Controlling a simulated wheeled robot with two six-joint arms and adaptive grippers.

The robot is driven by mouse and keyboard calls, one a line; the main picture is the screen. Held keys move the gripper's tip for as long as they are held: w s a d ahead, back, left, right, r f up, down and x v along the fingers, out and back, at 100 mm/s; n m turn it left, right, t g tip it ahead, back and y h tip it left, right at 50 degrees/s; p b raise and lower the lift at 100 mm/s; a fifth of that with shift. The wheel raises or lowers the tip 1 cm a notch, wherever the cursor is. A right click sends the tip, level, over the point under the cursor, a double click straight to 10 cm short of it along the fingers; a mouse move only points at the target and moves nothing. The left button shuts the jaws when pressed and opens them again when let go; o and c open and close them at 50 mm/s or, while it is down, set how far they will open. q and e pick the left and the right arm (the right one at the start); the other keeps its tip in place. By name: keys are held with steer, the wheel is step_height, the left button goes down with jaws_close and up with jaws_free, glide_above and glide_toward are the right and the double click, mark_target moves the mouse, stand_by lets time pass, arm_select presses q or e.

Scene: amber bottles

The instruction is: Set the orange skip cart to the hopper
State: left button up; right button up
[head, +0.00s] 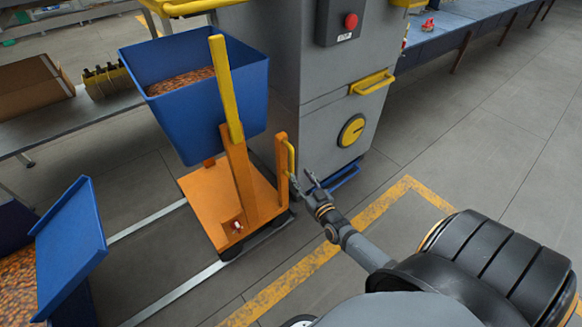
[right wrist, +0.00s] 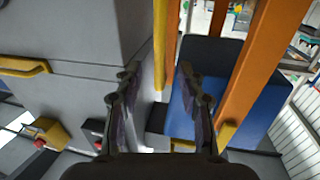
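The orange skip cart (head: 202,196) stands on the floor and carries a blue skip (head: 202,127) part filled with small amber pieces (head: 180,82). A yellow handle (head: 291,160) is on its right orange post (head: 281,165). My right gripper (head: 302,180) is open just right of this handle. In the right wrist view, the yellow bar (right wrist: 159,45) shows beyond the gap between the open fingers (right wrist: 160,92); contact is not visible. A grey machine (head: 335,78) stands behind; its top is cut off, and I cannot tell if it is the hopper. My left gripper is out of view.
Pale floor rails (head: 176,292) run beside the cart. Yellow floor marking (head: 318,258) lies to its right. Another blue container (head: 70,240) with amber pieces is at lower left. A bench (head: 65,117) with a cardboard box (head: 32,88) is behind left. The floor at right is clear.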

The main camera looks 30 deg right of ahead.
mark_target(293, 165)
steer(key=w+b, duration=0.1)
steer(key=w, duration=0.3)
steer(key=w+d+b, duration=0.1)
steer(key=w, duration=0.1)
steer(key=shift+w+f+b, duration=0.25)
steer(key=shift+w+b, duration=0.1)
steer(key=shift+w, duration=0.05)
steer(key=shift+w+r, duration=0.15)
steer(key=shift+w, duration=0.45)
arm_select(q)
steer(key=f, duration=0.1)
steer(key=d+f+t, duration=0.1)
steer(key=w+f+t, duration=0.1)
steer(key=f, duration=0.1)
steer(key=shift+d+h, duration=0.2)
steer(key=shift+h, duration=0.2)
arm_select(e)
jaws_close()
